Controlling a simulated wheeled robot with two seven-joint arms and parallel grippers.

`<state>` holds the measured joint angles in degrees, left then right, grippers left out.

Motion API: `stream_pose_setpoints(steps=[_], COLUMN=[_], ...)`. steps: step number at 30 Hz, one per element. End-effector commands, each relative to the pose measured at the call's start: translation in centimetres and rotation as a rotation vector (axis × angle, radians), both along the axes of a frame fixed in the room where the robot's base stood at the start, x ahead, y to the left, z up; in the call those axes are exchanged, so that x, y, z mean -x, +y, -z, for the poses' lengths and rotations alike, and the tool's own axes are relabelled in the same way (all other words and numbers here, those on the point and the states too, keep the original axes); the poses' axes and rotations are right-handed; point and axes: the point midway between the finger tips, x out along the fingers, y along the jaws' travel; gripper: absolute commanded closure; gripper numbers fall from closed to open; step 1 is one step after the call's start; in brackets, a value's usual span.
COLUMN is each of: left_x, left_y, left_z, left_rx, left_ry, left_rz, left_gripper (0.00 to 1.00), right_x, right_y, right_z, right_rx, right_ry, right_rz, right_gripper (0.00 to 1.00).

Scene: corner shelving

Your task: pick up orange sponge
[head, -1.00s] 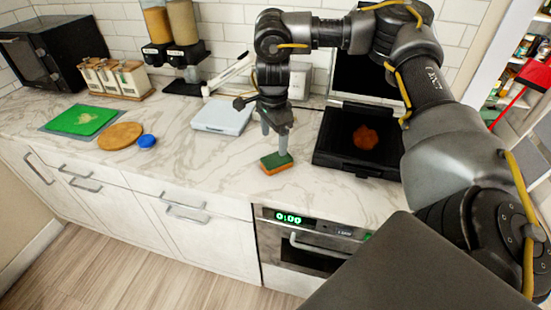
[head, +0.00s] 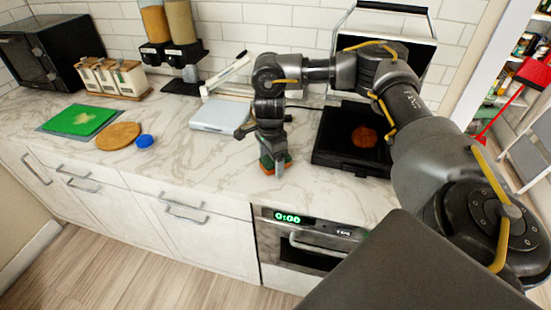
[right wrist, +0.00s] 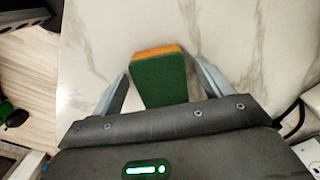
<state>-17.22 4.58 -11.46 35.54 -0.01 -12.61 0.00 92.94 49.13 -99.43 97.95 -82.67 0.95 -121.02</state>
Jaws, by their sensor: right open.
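The orange sponge (head: 267,168) has a green top and an orange underside. It lies on the marble counter near the front edge, above the oven. My right gripper (head: 278,160) points down over it and partly hides it in the head view. In the right wrist view the sponge (right wrist: 160,80) sits between the two spread fingers of my right gripper (right wrist: 162,82), with a gap on each side. The right gripper is open. My left gripper is not in view.
A black open grill (head: 330,150) with a brown patty stands just right of the gripper. A white scale (head: 220,115) is behind left. A round wooden board (head: 118,136), a blue lid (head: 145,141) and a green cutting board (head: 80,118) lie left. The counter between is clear.

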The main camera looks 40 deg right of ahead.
Motion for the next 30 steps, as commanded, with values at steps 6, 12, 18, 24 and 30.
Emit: stream_pose_setpoints(steps=[6,12,18,24,30], left_x=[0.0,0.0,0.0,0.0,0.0], left_y=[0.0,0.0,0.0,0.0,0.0], left_z=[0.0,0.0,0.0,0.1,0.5], left_rx=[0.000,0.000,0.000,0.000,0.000], left_ry=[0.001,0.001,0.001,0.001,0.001], left_rz=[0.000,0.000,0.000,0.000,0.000], left_gripper=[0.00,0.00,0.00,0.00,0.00], right_x=[0.0,0.0,0.0,-0.1,-0.2], right_y=[0.0,0.0,0.0,0.0,0.0], right_z=[0.0,0.0,0.0,-0.2,-1.9], right_rx=[0.000,0.000,0.000,0.000,0.000], right_ry=[-0.001,-0.001,-0.001,-0.002,-0.006], right_rz=[0.000,0.000,0.000,0.000,0.000], right_gripper=[0.28,0.55,0.69,0.69,0.69])
